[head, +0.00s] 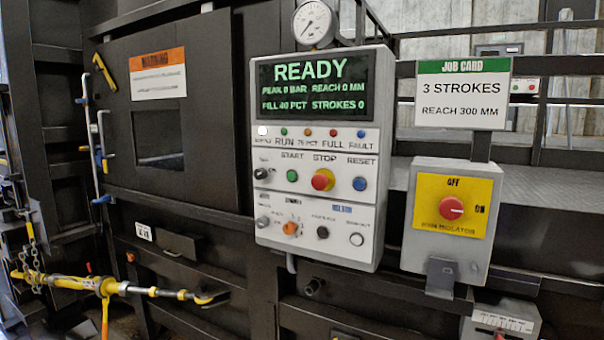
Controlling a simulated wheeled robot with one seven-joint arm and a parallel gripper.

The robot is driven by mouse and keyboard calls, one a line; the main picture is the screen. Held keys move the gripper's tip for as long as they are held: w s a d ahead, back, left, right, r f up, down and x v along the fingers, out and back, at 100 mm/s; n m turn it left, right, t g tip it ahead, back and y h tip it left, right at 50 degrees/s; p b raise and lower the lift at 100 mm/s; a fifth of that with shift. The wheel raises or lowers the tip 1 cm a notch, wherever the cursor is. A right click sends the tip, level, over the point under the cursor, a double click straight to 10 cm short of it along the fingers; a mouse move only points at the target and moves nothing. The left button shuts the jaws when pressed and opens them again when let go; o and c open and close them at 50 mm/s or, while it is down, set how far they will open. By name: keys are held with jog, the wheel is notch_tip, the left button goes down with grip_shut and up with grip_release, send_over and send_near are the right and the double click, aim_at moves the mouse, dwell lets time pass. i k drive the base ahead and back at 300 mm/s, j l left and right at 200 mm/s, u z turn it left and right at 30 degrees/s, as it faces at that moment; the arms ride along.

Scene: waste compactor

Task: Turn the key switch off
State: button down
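The control panel (370,225) is a light grey box at the middle, with a green-lettered screen (314,87) reading READY. At the left end of its START and STOP row is a small dark and silver switch (261,173); it looks like a key switch, but its label and position are too small to read. A similar small knob (262,222) sits below it, left of an orange selector (290,228). I cannot tell for certain which one is the key switch. My gripper is not in view.
The panel has a green START button (292,176), a red STOP button (322,180) and a blue RESET button (360,184). A main isolator (451,208) with a red knob stands right. A job card (462,95) is above it. A yellow ratchet bar (110,287) juts out at lower left.

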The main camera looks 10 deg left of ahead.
aim_at(260, 172)
jog(key=i+j, duration=0.2)
jog(key=j, duration=0.15)
jog(key=i+j, duration=0.15)
jog(key=j, duration=0.15)
jog(key=i+j, duration=0.2)
jog(key=j, duration=0.15)
jog(key=i+j, duration=0.2)
jog(key=j, duration=0.15)
